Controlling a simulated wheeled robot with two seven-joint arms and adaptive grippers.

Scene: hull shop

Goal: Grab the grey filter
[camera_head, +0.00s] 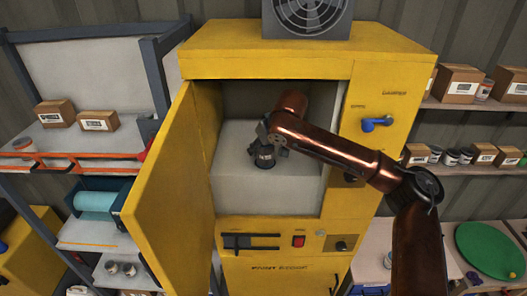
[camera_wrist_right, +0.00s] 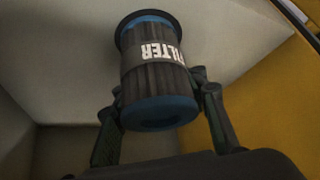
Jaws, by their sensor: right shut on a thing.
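The grey filter (camera_wrist_right: 155,75) is a dark grey ribbed cylinder with blue ends and a white "FILTER" label. In the right wrist view it sits between the two fingers of my right gripper (camera_wrist_right: 160,112), which is shut on it. In the head view my right gripper (camera_head: 268,142) is inside the open yellow cabinet (camera_head: 270,65), in front of the pale interior. A small dark shape below the gripper (camera_head: 264,158) appears to be the filter, mostly too small to make out. My left gripper does not show.
The cabinet's yellow door (camera_head: 165,185) stands open to the left. Its right panel has a blue handle (camera_head: 372,124). My right arm crosses the opening's right edge. Shelves with cardboard boxes (camera_head: 458,82) stand on both sides. A green disc (camera_head: 490,250) lies at the lower right.

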